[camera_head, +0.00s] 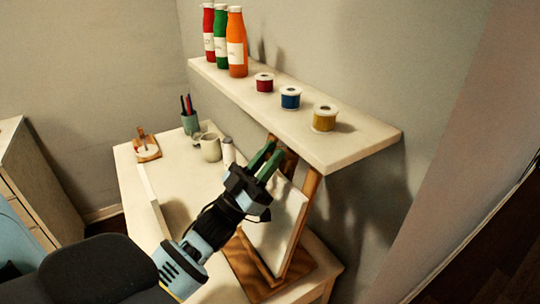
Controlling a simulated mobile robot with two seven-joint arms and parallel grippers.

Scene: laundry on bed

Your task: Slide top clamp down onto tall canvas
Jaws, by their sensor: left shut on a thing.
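A wooden easel (312,186) stands on the right end of the white table, holding a tall white canvas (278,232) that leans back. My left gripper (271,157) reaches up from the lower left in front of the canvas. Its green fingers are at the canvas's upper end, shut on the brown wooden top clamp (289,160), just under the shelf. The fingers and shelf hide part of the clamp, so I cannot tell whether it touches the canvas's top edge. My right gripper is out of view.
A white wall shelf (355,146) overhangs close above the gripper, carrying several bottles and three paint jars (325,118). The white table (135,170) holds a pen cup (190,122), a jug (210,147) and a small wooden item (147,150). Another panel stands at left.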

